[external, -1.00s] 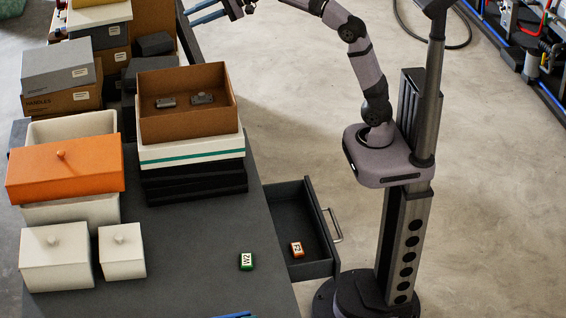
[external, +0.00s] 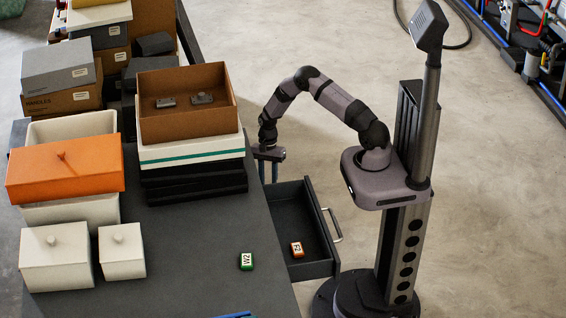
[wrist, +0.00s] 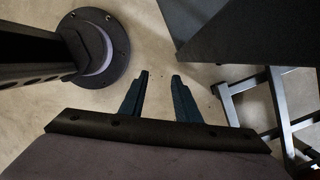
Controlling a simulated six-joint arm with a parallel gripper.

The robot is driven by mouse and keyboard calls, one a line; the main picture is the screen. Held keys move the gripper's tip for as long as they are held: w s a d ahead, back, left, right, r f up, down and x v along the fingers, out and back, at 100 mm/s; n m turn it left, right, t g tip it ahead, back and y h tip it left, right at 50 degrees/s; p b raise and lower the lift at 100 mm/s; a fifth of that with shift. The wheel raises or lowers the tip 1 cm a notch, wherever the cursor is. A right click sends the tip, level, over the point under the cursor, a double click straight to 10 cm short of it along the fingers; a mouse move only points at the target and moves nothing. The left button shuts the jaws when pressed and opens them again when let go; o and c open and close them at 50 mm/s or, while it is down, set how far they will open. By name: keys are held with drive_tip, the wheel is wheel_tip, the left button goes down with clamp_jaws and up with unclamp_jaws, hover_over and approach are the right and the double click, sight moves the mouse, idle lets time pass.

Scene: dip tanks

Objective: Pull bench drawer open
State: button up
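The bench drawer (external: 285,220) stands pulled out from the right side of the dark bench (external: 190,225). Its silver bar handle (external: 334,226) is on the outer front. An orange-and-white tag marked like "Z3" (external: 297,249) lies inside the drawer. My gripper (external: 268,172) hangs pointing down beside the bench edge, behind the drawer in the external view and apart from the handle. In the wrist view my gripper (wrist: 161,75) shows its two blue fingers apart, with only floor between them. The handle cannot be made out in the wrist view.
A green tag marked "W2" (external: 246,261) lies on the bench near the drawer. A brown open box (external: 187,125) sits on a stack, and an orange lidded bin (external: 65,172) stands left.

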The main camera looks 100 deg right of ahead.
drive_tip(key=s+a+f+m+g+y+p, duration=0.1)
drive_tip(key=s+a+y, duration=0.1)
drive_tip(key=s+a, duration=0.45)
drive_tip(key=s+a+f+m+g+y+p, duration=0.15)
drive_tip(key=s+a, duration=0.25)
drive_tip(key=a, duration=0.5)
drive_tip(key=m+t+y+p, duration=0.7)
drive_tip(key=m+y+p, duration=0.1)
drive_tip(key=m, duration=1.2)
approach(336, 222)
drive_tip(key=shift+w+a+f+n, duration=0.15)
drive_tip(key=shift+w+a+f, duration=0.15)
drive_tip(key=shift+a, duration=0.25)
drive_tip(key=shift+w+a+f+n, duration=0.15)
drive_tip(key=shift+a+f, duration=0.25)
drive_tip(key=shift+a, duration=0.2)
drive_tip(key=shift+a, duration=0.2)
drive_tip(key=shift+p+x, duration=1.2)
drive_tip(key=shift+x, duration=2.25)
drive_tip(key=shift+w, duration=0.1)
